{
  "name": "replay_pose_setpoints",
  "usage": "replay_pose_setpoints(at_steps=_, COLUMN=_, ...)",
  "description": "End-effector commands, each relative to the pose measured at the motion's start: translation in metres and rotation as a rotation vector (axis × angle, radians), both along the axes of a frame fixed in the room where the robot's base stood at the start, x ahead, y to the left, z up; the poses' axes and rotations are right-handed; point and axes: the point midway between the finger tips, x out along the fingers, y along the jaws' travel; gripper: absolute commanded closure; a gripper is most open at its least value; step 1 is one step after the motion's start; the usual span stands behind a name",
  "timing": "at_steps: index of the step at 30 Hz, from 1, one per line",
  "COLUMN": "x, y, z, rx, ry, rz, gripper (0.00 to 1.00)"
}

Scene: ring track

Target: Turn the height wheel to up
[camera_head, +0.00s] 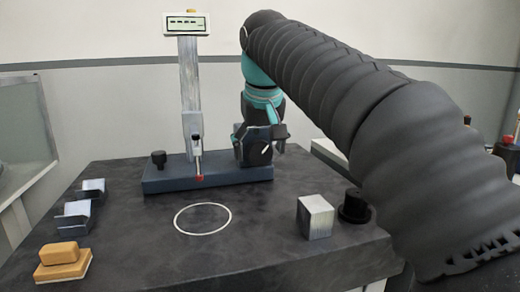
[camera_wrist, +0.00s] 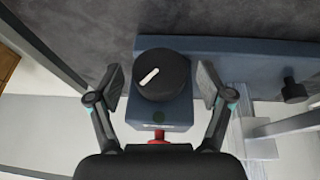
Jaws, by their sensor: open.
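The height wheel (camera_wrist: 170,82) is a round black knob with a white pointer line, on a blue block at one end of the gauge's base. In the wrist view its line slants from lower left to upper right, on the knob's left half. It also shows in the head view (camera_head: 257,154), partly covered by my gripper. My gripper (camera_wrist: 163,80) is open, one finger on each side of the wheel, with a visible gap on both sides.
The gauge's base (camera_head: 165,180) carries a tall column with a display (camera_head: 186,24), a red-tipped pointer (camera_head: 199,177) and a small black knob (camera_head: 158,158). A metal cube (camera_head: 315,217), a black round piece (camera_head: 354,206), V-blocks (camera_head: 73,217) and an orange block (camera_head: 62,267) stand on the table.

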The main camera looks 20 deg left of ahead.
Motion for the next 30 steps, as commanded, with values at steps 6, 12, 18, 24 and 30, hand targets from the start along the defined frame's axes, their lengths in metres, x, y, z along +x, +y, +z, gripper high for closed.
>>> replay_pose_setpoints(at_steps=6, x=0.0000, y=0.0000, z=0.0003, rx=0.000, ry=0.000, rz=0.000, gripper=0.33)
replay_pose_setpoints(at_steps=12, x=-0.0001, y=0.0001, z=0.0003, rx=0.000, ry=0.000, rz=0.000, gripper=0.80)
replay_pose_setpoints(at_steps=18, x=-0.0004, y=0.0004, z=0.0007, rx=-0.006, ry=-0.003, rz=0.000, gripper=0.80)
replay_pose_setpoints(at_steps=24, x=-0.0015, y=0.0020, z=0.0024, rx=-0.057, ry=-0.034, rz=0.003, gripper=0.80)
replay_pose_setpoints(at_steps=30, x=-0.0030, y=0.0045, z=0.0026, rx=-0.168, ry=-0.101, rz=0.005, gripper=0.80)
